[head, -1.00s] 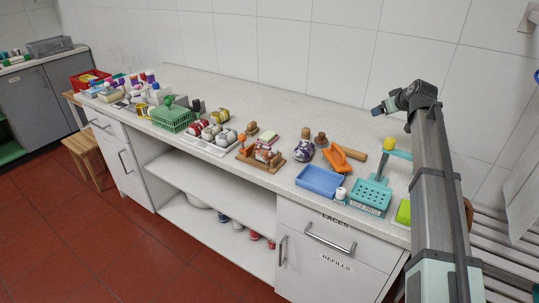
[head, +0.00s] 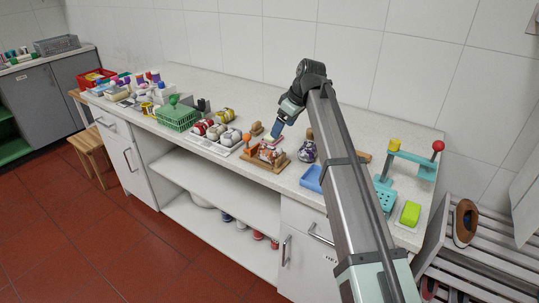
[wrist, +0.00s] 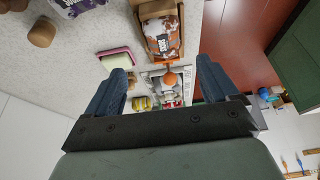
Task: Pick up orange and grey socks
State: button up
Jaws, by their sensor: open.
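My gripper (head: 278,124) is above the counter, right of the tray, near a wooden holder (head: 252,159). In the wrist view my gripper (wrist: 160,82) has its two blue fingers wide apart with nothing between them, the tray area lying farther off.
A pink-and-cream block (wrist: 117,59) lies near one finger. A green basket (head: 177,117) is left. Bare counter lies behind.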

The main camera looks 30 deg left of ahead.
aim_at(270, 148)
jog(key=x, duration=0.7)
jog(key=shift+a+f, duration=0.15)
jog(key=shift+f, duration=0.05)
jog(key=shift+s+a+x, duration=0.1)
jog(key=shift+s+x, duration=0.05)
jog(key=shift+x, duration=1.15)
jog(key=shift+s+a+x, duration=0.1)
jog(key=shift+a+x, duration=0.05)
jog(key=shift+x, duration=1.2)
jog(key=shift+r, duration=0.1)
jog(key=shift+c, duration=0.2)
jog(key=c, duration=1.1)
